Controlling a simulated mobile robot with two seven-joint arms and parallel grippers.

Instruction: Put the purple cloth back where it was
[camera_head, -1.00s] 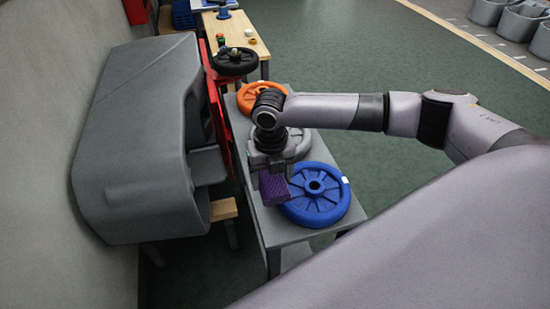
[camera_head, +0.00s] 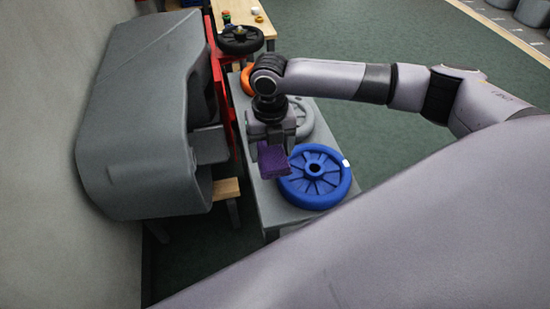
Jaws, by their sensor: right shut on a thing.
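The purple cloth (camera_head: 273,159) is a small folded block in the head view. My right gripper (camera_head: 271,143) points down and is shut on it. The cloth is held over the grey table (camera_head: 273,207), at the left edge of the blue wheel (camera_head: 316,177). I cannot tell whether it touches the table or the wheel. The fingertips are partly hidden by the gripper body and the cloth. My left gripper is not in view.
A grey wheel (camera_head: 302,117), a partly hidden orange wheel (camera_head: 246,80) and a black wheel (camera_head: 240,41) stand farther back. A large grey tank (camera_head: 140,120) lies left of the table. The table's front left strip is bare. Green floor is open at right.

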